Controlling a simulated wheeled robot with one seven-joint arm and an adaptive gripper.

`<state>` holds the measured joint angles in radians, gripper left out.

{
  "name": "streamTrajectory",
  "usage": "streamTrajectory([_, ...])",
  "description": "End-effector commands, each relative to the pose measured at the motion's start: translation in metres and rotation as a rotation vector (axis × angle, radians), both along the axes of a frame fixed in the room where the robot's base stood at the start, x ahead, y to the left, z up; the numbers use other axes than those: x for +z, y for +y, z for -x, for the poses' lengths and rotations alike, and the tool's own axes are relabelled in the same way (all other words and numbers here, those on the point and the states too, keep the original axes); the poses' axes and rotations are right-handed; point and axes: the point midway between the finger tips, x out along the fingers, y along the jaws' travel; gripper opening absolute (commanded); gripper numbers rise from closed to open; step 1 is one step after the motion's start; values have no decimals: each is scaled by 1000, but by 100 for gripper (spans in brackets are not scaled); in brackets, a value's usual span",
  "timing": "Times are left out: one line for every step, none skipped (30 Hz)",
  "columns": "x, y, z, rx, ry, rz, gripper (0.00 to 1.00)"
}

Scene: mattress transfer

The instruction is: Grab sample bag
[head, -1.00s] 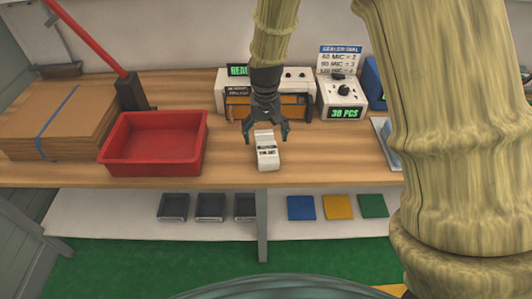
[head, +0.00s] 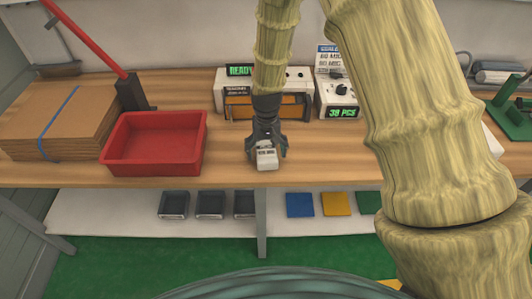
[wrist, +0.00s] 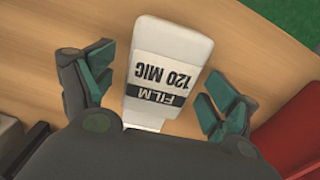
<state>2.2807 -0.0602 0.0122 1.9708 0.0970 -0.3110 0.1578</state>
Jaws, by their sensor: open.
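The sample bag (head: 267,158) is a small white packet lying on the wooden bench near its front edge. In the wrist view the bag (wrist: 170,58) has a label reading "FILM 120 MIC". My gripper (head: 267,150) is directly over the bag, pointing down. In the wrist view my gripper (wrist: 158,80) is open, with one finger on each side of the bag and a gap on both sides. The bag's near end is partly hidden by the gripper body.
A red tray (head: 155,170) stands left of the bag, beside a cardboard stack (head: 55,125). A shelf (head: 110,212) below holds dark trays and coloured squares.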

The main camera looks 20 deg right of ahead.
Motion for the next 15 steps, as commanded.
streamTrajectory([-2, 0, 0, 0, 0, 0, 88])
streamTrajectory([-2, 0, 0, 0, -1, 0, 88])
streamTrajectory([-3, 0, 0, 0, -1, 0, 88])
streamTrajectory([-3, 0, 0, 0, -1, 0, 88])
streamTrajectory([-3, 0, 0, 0, -1, 0, 88])
streamTrajectory([-3, 0, 0, 0, -1, 0, 88])
streamTrajectory([-3, 0, 0, 0, -1, 0, 88])
streamTrajectory([-3, 0, 0, 0, -1, 0, 88])
streamTrajectory([-3, 0, 0, 0, -1, 0, 88])
streamTrajectory([-3, 0, 0, 0, -1, 0, 86])
streamTrajectory([-3, 0, 0, 0, -1, 0, 80])
streamTrajectory([-3, 0, 0, 0, -1, 0, 73])
streamTrajectory([-3, 0, 0, 0, -1, 0, 67])
streamTrajectory([-3, 0, 0, 0, -1, 0, 62])
streamTrajectory([-3, 0, 0, 0, -1, 0, 55])
